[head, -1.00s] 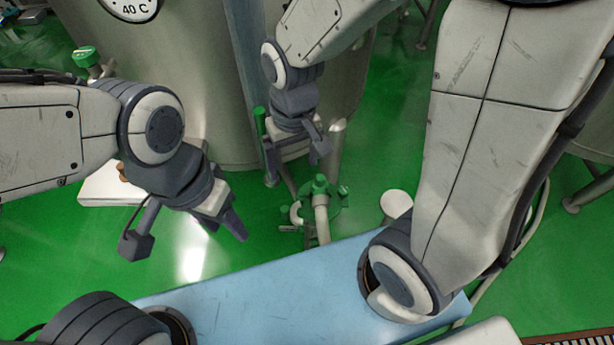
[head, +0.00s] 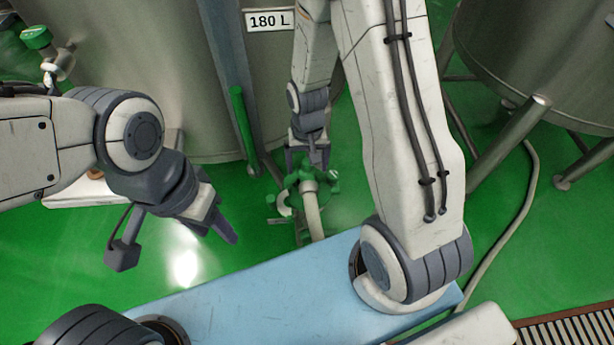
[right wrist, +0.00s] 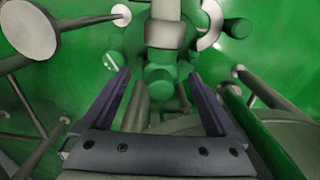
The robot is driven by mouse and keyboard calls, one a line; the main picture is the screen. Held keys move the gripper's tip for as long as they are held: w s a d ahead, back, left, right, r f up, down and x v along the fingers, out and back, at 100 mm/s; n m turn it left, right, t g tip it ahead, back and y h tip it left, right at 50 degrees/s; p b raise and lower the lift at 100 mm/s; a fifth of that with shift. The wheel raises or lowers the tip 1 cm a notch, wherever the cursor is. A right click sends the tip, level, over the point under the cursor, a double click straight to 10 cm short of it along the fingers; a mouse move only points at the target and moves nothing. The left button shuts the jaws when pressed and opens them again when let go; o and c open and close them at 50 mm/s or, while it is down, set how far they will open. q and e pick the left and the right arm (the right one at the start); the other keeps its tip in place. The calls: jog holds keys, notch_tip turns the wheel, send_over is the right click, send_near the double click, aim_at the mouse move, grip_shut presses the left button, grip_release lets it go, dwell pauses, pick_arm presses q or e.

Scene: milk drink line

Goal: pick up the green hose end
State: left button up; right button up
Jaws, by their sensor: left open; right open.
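The green hose end (head: 306,180) is a green fitting with rounded knobs on a pale hose (head: 314,218), low above the floor in the middle of the head view. In the right wrist view the green hose end (right wrist: 160,76) sits below a grey collar (right wrist: 165,34). My right gripper (head: 308,162) is open at the far side of it. In the right wrist view the fingers of my right gripper (right wrist: 160,84) show left and right of the green fitting; I cannot tell if it lies between them in depth. My left gripper (head: 176,243) is open and empty, off to the left.
A steel tank (head: 150,80) stands behind, with a 180 L label (head: 269,20) and a green-topped post (head: 243,120) in front. Another tank (head: 550,60) on legs is at the right. A pale hose (head: 527,200) runs across the floor there. Green floor is open at left.

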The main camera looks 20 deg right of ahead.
notch_tip(320, 180, down, 3)
jog(key=shift+r, duration=0.1)
grip_shut()
jog(key=shift+r, duration=0.2)
